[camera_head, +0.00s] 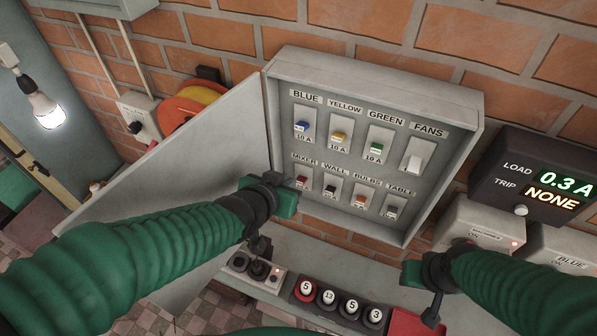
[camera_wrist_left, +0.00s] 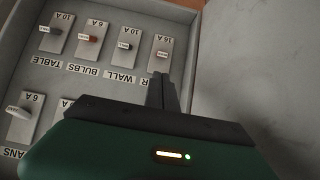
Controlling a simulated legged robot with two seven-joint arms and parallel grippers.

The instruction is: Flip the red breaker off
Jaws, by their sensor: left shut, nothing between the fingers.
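The panel door (camera_head: 190,165) hangs open at left. A display (camera_head: 540,185) reads 0.3 A and NONE.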

